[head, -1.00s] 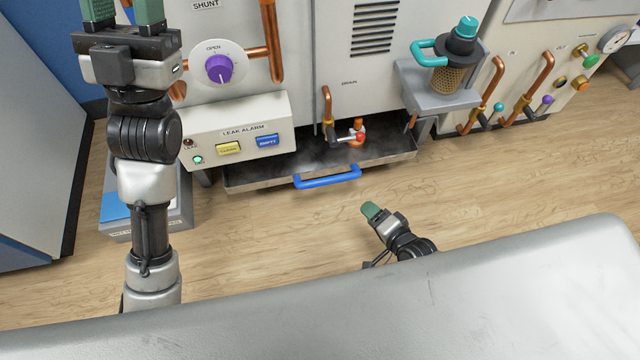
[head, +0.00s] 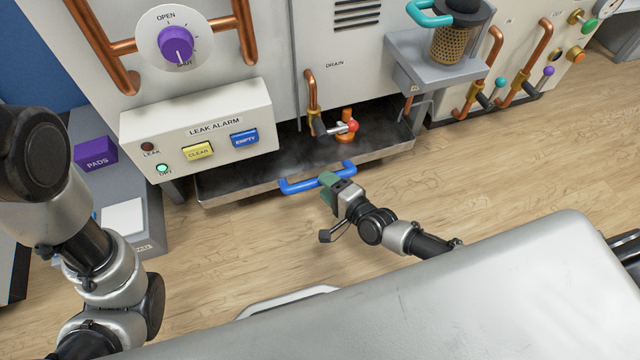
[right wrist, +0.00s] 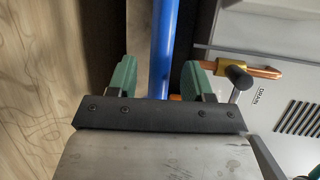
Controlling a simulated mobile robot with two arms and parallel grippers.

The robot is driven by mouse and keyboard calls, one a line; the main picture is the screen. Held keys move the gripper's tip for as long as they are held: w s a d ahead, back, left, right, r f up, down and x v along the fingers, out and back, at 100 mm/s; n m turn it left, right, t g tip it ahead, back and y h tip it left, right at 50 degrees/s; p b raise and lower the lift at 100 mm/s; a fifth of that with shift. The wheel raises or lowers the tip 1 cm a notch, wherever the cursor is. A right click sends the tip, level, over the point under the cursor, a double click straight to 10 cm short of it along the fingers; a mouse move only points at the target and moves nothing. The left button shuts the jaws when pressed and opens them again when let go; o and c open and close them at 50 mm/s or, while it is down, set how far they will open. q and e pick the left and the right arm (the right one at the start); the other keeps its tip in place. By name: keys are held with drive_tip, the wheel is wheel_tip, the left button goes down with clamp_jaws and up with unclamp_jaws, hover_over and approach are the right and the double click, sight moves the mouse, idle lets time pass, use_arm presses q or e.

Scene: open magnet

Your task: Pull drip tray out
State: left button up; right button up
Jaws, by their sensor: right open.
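The drip tray (head: 225,190) is a wide, shallow, dark metal pan low under the cabinet, with its front edge showing. Its blue bar handle (head: 297,186) is on the front. My right gripper (head: 327,188) is at the right half of this handle, with green fingertips. In the right wrist view the blue handle (right wrist: 162,50) runs between the two open green fingers (right wrist: 158,78), with a gap on each side. The fingers partly cover the handle in the head view. My left arm is at the left edge; its gripper is out of view.
The wooden floor before the tray is clear.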

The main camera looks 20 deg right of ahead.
drive_tip(key=shift+b+x, duration=0.45)
drive_tip(key=shift+x, duration=1.05)
drive_tip(key=shift+c, duration=0.4)
clamp_jaws()
